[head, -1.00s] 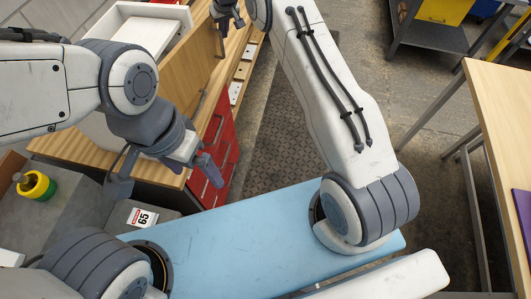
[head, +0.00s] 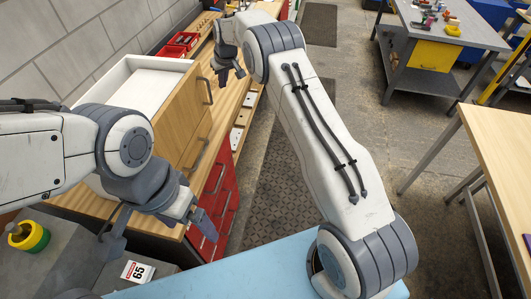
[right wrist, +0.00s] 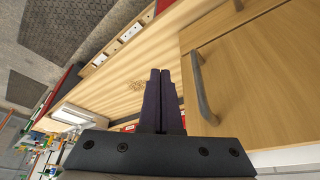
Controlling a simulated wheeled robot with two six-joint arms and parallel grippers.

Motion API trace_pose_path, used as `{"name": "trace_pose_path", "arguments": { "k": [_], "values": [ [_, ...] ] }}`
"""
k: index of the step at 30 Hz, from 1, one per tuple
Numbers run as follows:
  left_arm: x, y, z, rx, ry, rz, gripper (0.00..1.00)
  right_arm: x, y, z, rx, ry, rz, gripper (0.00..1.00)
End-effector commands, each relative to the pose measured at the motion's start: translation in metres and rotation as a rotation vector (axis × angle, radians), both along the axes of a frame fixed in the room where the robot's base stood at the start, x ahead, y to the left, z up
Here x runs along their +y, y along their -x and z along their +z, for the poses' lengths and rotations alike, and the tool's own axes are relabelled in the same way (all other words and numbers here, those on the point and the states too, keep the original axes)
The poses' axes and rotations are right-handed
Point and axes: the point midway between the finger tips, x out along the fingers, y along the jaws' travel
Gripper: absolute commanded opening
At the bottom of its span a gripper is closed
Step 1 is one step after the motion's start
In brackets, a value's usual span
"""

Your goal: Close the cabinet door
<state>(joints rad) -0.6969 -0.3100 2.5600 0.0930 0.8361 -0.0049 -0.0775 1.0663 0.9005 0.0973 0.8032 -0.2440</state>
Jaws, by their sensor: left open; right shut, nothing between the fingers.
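A white-bodied cabinet (head: 124,77) with wooden fronts stands on the wooden bench. Its wooden door (head: 183,100) has a dark bar handle (head: 207,91). A second handle (head: 195,153) sits on a front below. The door sits close against the white body; I cannot tell whether a gap remains. In the right wrist view the door (right wrist: 265,75) and handle (right wrist: 203,88) are right of my fingers. My right gripper (head: 231,74) is shut and empty, just beyond the door. It also shows in the right wrist view (right wrist: 160,75). My left gripper (head: 155,237) is open and empty before the bench.
Red drawers (head: 213,200) are under the bench. Red bins (head: 180,43) stand behind the cabinet. Another table (head: 500,140) is at right. The floor between is clear.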

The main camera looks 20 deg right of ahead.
Motion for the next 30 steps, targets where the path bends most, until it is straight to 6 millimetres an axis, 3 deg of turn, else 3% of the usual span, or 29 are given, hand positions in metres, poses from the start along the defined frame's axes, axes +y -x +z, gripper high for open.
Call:
{"name": "trace_pose_path", "arguments": {
  "k": [4, 12, 21, 23, 26, 30],
  "values": [
    [0.000, 0.000, -0.013, 0.000, 0.000, 0.002, 0.93, -0.010, 0.008, -0.003, -0.001, -0.001, 0.013, 0.00],
    [0.000, 0.000, -0.037, 0.001, 0.000, 0.006, 0.93, -0.028, 0.018, 0.058, -0.006, 0.000, 0.017, 0.00],
    [0.000, 0.000, -0.044, 0.001, 0.000, 0.008, 0.93, -0.036, 0.027, 0.091, 0.000, 0.000, 0.021, 0.00],
    [0.000, 0.000, -0.045, 0.001, 0.000, 0.008, 0.93, -0.029, 0.032, 0.094, 0.006, -0.002, 0.027, 0.00],
    [0.000, 0.000, -0.049, 0.001, 0.000, 0.008, 0.93, -0.003, 0.054, 0.100, 0.025, -0.005, 0.054, 0.00],
    [0.000, 0.000, -0.056, 0.001, 0.000, 0.007, 0.93, 0.051, 0.118, 0.106, 0.076, -0.011, 0.112, 0.00]
  ]
}}
